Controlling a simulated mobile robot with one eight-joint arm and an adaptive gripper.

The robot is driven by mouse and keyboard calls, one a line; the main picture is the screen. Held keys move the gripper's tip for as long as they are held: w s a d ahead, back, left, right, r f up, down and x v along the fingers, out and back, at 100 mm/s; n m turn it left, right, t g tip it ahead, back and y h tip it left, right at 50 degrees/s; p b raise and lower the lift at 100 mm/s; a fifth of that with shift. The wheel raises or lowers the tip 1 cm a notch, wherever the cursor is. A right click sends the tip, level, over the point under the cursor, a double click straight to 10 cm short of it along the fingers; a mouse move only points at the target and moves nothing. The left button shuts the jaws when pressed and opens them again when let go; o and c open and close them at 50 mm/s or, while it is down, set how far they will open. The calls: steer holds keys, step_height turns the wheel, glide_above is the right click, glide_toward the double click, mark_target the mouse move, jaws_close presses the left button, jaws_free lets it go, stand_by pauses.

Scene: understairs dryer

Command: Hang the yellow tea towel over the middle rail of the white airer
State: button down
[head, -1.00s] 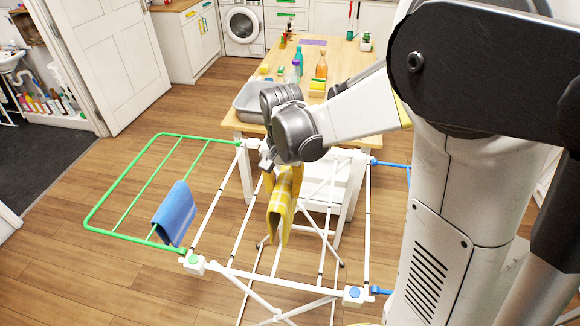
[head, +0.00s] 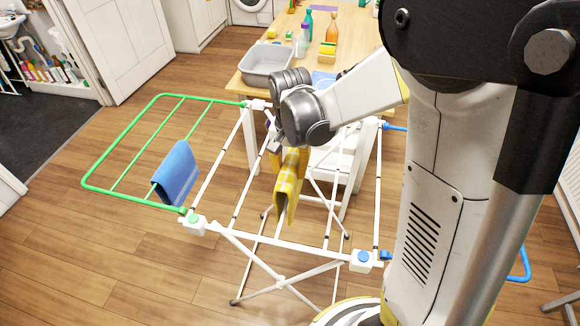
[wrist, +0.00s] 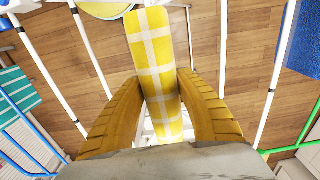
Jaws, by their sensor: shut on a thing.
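The yellow checked tea towel (head: 289,186) hangs folded from my gripper (head: 279,148), which is shut on it. It is within the outline of the white airer (head: 284,243), among the long rails. In the wrist view the towel (wrist: 154,55) runs between my two fingers (wrist: 163,88), with white rails on both sides. The middle rail is largely hidden by the towel and gripper. I cannot tell whether the towel touches it or straddles it.
A blue cloth (head: 177,172) hangs on the green side wing (head: 110,150) at left. A table (head: 350,58) with a grey basin (head: 266,62) and bottles stands behind the airer. Blue wing parts (head: 522,262) show at right. Wooden floor is clear at front left.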

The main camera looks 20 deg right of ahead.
steer(key=shift+f+b, duration=3.8)
steer(key=shift+f, duration=1.1)
steer(key=c, duration=0.8)
jaws_free()
steer(key=shift+c, duration=0.2)
steer(key=shift+r, duration=0.1)
step_height(320, 180, up, 12)
steer(key=shift+f, duration=0.1)
steer(key=s+r+n+t, duration=0.3)
steer(key=s+n+t, duration=0.3)
steer(key=s, duration=0.6)
steer(key=shift+s+r+n+t, duration=0.25)
steer(key=shift+s+n+t, duration=0.15)
steer(key=shift+t, duration=0.2)
